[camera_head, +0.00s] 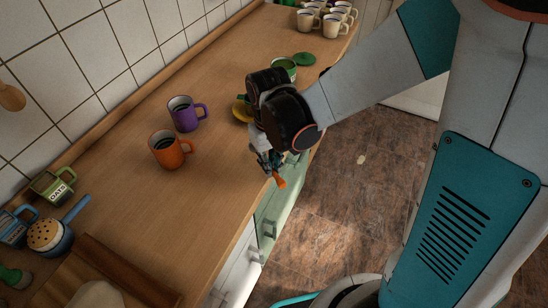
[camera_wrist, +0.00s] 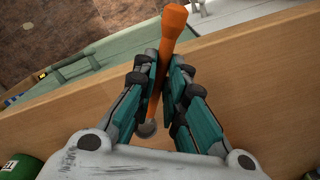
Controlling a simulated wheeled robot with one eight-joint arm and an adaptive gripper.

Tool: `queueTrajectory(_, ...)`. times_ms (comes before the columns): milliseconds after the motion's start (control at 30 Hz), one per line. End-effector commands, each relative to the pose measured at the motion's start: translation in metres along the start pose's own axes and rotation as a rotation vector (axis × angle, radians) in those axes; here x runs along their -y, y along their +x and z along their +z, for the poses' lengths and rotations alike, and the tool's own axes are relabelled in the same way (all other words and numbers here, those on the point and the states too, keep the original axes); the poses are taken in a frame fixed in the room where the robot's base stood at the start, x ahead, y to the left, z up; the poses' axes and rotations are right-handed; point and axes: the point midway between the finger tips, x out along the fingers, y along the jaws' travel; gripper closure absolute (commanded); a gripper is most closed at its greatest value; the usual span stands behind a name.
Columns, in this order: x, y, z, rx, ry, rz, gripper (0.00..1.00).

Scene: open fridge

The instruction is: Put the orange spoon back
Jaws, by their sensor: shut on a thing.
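My gripper (camera_wrist: 161,70) is shut on the orange spoon (camera_wrist: 172,24) in the wrist view. The spoon's orange handle sticks out beyond the fingertips, and its dull grey end shows between the fingers closer to the palm. In the head view my gripper (camera_head: 270,165) is at the front edge of the wooden counter (camera_head: 215,235), and the orange end of the spoon (camera_head: 280,182) points out past that edge. I cannot tell whether the spoon touches the counter.
An orange mug (camera_head: 167,155) and a purple mug (camera_head: 184,115) stand left of my gripper. A yellow item (camera_head: 241,111) and a green can (camera_head: 284,68) are partly behind my arm. White mugs (camera_head: 333,24) stand at the far end.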

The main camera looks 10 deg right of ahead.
Motion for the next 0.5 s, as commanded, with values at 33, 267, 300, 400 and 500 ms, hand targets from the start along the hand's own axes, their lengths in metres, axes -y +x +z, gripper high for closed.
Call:
queueTrajectory(33, 0.002, 0.000, -0.003, 0.000, -0.001, 0.000, 1.00)
queueTrajectory(267, 0.009, 0.000, -0.013, 0.000, -0.002, 0.000, 1.00)
queueTrajectory(300, 0.010, 0.000, -0.015, 0.000, -0.001, 0.000, 1.00)
queueTrajectory(400, 0.013, 0.000, -0.019, 0.000, -0.001, 0.000, 1.00)
queueTrajectory(500, 0.017, 0.000, -0.023, 0.000, -0.001, 0.000, 1.00)
